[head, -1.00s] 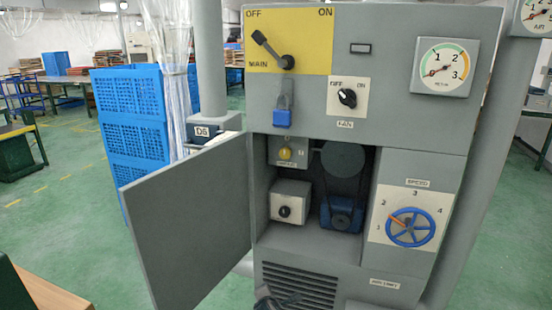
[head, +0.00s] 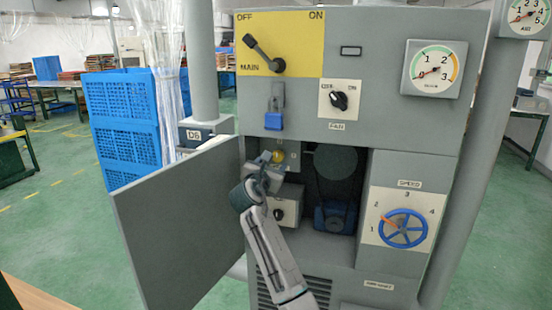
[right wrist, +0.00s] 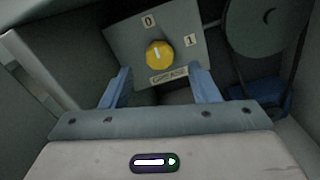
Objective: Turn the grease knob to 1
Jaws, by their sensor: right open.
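The grease knob is a small round yellow knob, seen in the head view (head: 279,157) and the right wrist view (right wrist: 160,54). It sits on a grey plate (right wrist: 126,36) marked 0, 1 and GREASE, inside the open cabinet. Its white mark points toward the 0. My right gripper (head: 266,172) reaches into the cabinet just in front of the plate. In the right wrist view its two blue fingers (right wrist: 160,78) are apart, one on each side below the knob, with nothing between them. The knob is not gripped. My left gripper is not in view.
The cabinet door (head: 180,225) stands open at the left. A grey box with a black knob (head: 279,213) sits below the plate. A belt pulley (head: 336,162) and a blue motor (head: 334,217) are close on the right. The blue speed wheel (head: 403,229) is farther right.

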